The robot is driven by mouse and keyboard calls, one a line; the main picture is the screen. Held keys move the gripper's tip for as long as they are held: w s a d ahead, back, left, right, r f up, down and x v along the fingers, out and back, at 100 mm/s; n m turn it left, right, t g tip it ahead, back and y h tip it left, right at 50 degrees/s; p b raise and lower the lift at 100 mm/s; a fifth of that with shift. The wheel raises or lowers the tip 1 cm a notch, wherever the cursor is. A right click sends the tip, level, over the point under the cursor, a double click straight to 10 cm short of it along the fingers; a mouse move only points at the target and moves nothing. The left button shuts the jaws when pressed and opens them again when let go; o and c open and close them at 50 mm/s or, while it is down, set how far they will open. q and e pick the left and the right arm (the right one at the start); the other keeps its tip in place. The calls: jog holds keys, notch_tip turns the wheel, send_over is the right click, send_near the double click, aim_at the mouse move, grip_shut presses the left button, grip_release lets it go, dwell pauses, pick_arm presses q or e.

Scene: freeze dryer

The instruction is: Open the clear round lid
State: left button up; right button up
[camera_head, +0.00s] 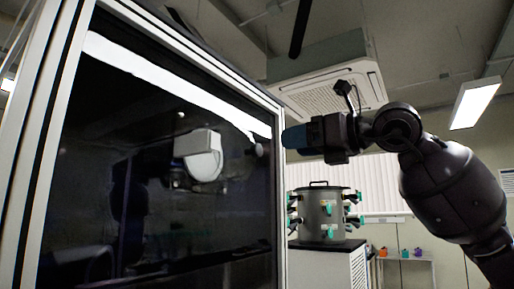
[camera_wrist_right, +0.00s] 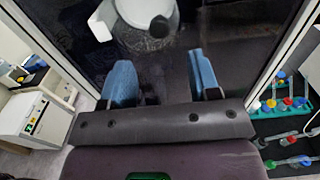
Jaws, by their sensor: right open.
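A steel drum (camera_head: 331,217) with several green-tipped ports stands at lower centre in the head view. Its round lid (camera_head: 320,186) lies flat on top, with a dark handle; at this size I cannot tell that it is clear. My right gripper (camera_head: 290,138), with blue fingers, is above and left of the drum, beside a dark glass panel, apart from the lid. In the right wrist view the fingers (camera_wrist_right: 163,80) are spread with nothing between them but the dark panel behind. My left gripper is not in view.
The dark glass panel (camera_head: 200,225) in a pale frame fills the left and reflects white shapes. The drum stands on a dark-topped cabinet (camera_head: 325,245). A table with small coloured items (camera_head: 405,258) is farther back. In the wrist view, a white machine (camera_wrist_right: 36,117) is at left, colourful-capped items (camera_wrist_right: 285,103) at right.

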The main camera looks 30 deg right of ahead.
aim_at(260, 149)
jog(key=p+x, duration=0.3)
jog(key=x, duration=0.5)
jog(key=shift+w+a+r, duration=0.15)
jog(key=shift+w+a, duration=0.05)
jog(key=shift+w, duration=0.15)
jog(key=shift+w+a, duration=0.15)
jog(key=shift+w, duration=0.25)
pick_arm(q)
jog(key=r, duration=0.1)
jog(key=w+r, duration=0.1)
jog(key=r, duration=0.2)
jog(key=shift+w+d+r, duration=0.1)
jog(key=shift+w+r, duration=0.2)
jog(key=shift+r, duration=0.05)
pick_arm(e)
jog(key=shift+w, duration=0.1)
jog(key=c, duration=0.3)
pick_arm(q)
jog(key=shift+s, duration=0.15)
pick_arm(e)
grip_shut()
